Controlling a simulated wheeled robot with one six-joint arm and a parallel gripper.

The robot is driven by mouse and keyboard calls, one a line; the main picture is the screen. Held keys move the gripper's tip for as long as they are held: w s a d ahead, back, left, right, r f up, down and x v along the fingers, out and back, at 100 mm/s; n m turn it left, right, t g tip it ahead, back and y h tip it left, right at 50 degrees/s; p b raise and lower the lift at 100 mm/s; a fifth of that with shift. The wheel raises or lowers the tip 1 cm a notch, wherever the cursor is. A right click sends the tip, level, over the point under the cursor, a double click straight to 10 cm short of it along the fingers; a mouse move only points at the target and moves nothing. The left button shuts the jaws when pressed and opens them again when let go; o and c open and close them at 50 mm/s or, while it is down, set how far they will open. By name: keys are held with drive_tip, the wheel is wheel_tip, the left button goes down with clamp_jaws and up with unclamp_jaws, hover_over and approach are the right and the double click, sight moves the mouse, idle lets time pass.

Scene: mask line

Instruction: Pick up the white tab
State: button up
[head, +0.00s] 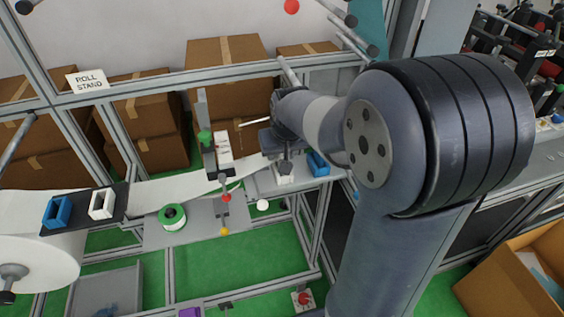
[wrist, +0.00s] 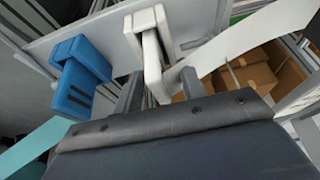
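A white clip-like tab (wrist: 150,45) is in the middle of the wrist view, on a grey plate (wrist: 100,22). Its lower part reaches down between the two fingers of my gripper (wrist: 160,86). The fingers are apart, one to each side of it, with a gap on the left; contact on the right is unclear. In the head view my gripper (head: 285,160) points down over a white piece (head: 284,179), which it partly hides. A second white clip (head: 101,204) is at the far left.
A blue clip (wrist: 80,75) stands left of the white tab; it shows right of my gripper in the head view (head: 319,164). Another blue clip (head: 57,212) is far left. A white web (head: 180,188) runs from the roll (head: 40,262). Frame bars surround the stand.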

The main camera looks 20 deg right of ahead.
drive_tip(key=shift+f, duration=0.15)
clamp_jaws()
idle(0.4)
